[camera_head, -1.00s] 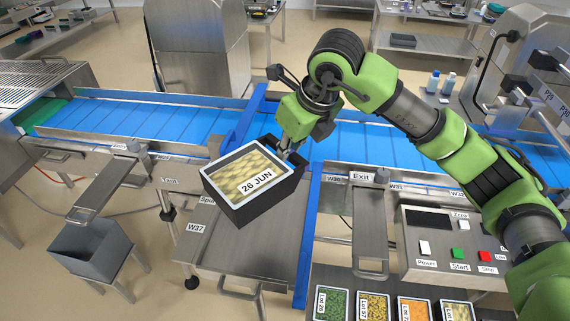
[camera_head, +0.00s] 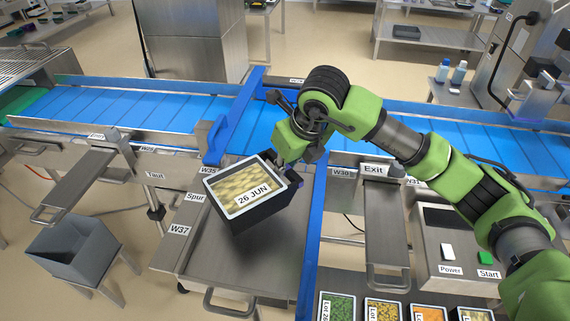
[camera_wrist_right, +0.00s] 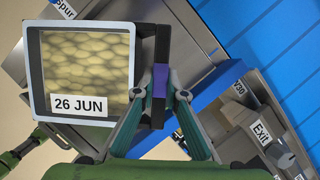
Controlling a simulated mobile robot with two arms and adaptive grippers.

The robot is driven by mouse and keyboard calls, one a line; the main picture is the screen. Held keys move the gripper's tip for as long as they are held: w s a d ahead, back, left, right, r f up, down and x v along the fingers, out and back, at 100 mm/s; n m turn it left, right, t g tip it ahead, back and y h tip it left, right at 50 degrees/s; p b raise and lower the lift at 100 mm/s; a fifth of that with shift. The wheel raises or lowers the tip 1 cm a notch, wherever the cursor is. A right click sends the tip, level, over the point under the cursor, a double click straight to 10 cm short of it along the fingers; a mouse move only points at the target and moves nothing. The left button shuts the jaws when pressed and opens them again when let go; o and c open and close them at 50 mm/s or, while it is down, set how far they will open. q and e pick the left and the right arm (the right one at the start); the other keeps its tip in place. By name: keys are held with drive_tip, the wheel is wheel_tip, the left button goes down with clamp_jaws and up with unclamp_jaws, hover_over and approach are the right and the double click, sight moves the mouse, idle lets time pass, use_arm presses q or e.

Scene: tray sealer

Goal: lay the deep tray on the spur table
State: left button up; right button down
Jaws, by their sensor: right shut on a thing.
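The deep tray (camera_head: 262,220) is black with a pale rim, a clear top over yellowish contents and a "26 JUN" label. It is over the steel spur table (camera_head: 195,252), which bears "Spur" and "W37" labels; it looks held above the surface, but the gap is hard to judge. My right gripper (camera_head: 290,176) is shut on the tray's right-hand wall. In the right wrist view, the gripper fingers (camera_wrist_right: 164,95) close on the wall of the tray (camera_wrist_right: 37,75). The underside of the tray is hidden. My left gripper is not in view.
A blue rail (camera_head: 312,240) runs along the spur table's right side. The blue conveyor (camera_head: 110,118) lies behind. A grey bin (camera_head: 75,252) stands at left. The exit table (camera_head: 385,225) and small filled trays (camera_head: 383,310) are at right. The spur table's front is clear.

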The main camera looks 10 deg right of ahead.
drive_tip(key=shift+f, duration=0.5)
wheel_tip(320, 180, down, 4)
drive_tip(key=b, duration=0.3)
drive_tip(key=shift+f, duration=0.2)
drive_tip(key=shift+w+f+b, duration=0.1)
drive_tip(key=shift+f+b, duration=0.3)
drive_tip(key=shift+r+b, duration=0.15)
drive_tip(key=shift+b, duration=0.45)
idle(0.5)
drive_tip(key=c, duration=2)
unclamp_jaws()
drive_tip(key=shift+c, duration=0.4)
drive_tip(key=shift+c, duration=1.1)
